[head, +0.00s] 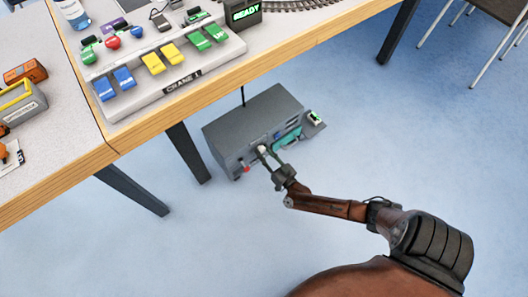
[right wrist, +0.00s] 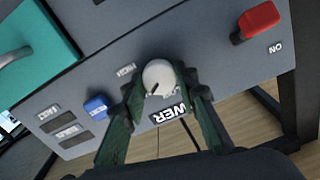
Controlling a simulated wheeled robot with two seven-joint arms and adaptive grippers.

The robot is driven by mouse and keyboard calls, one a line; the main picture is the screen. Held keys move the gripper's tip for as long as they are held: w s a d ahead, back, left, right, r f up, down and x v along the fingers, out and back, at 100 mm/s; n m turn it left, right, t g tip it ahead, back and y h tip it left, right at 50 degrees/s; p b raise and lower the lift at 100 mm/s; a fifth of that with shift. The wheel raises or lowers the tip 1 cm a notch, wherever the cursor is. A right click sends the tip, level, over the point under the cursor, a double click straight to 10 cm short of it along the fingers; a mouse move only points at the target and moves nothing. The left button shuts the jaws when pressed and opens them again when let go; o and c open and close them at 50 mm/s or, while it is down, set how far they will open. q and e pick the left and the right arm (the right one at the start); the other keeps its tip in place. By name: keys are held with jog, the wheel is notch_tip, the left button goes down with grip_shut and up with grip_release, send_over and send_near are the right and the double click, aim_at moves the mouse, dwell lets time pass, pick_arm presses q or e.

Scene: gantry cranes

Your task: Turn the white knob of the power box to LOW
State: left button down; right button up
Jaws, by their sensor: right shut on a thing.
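The grey power box (head: 240,122) stands on the floor under the table edge. In the right wrist view its front panel (right wrist: 205,45) fills the upper part, tilted. The round white knob (right wrist: 160,77) sits between the two fingers of my right gripper (right wrist: 158,84), which is shut on it. A short dark mark shows low on the knob's face. A small label, apparently HIGH (right wrist: 126,70), is left of the knob. The POWER label (right wrist: 170,115) below is partly hidden by the fingers. The head view also shows my right gripper (head: 268,155) at the panel. My left gripper is out of view.
A red switch (right wrist: 257,20) beside an ON label, a blue button (right wrist: 96,106) and a teal cover (right wrist: 35,45) are on the same panel. The table (head: 90,150) with the crane console (head: 175,80) overhangs behind the box.

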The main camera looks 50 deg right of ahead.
jog(key=shift+r+n+p, duration=0.1)
jog(key=shift+n+p, duration=0.6)
jog(key=shift+n, duration=0.2)
jog(key=n+p, duration=0.1)
jog(key=n, duration=0.1)
jog(key=shift+a+n, duration=0.1)
jog(key=shift+n, duration=0.2)
jog(key=n+p, duration=0.1)
jog(key=n, duration=0.2)
jog(key=shift+f, duration=0.2)
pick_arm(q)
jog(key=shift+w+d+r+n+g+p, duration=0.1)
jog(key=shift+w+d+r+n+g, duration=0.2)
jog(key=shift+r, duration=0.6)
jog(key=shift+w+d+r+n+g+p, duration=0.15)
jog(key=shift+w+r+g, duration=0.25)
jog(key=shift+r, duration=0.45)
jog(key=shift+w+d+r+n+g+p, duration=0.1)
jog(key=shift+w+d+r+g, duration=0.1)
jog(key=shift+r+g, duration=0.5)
pick_arm(e)
jog(key=shift+a+n, duration=0.1)
jog(key=shift+n, duration=1.9)
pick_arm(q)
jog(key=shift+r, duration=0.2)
pick_arm(e)
jog(key=o, duration=1.2)
jog(key=shift+c, duration=0.2)
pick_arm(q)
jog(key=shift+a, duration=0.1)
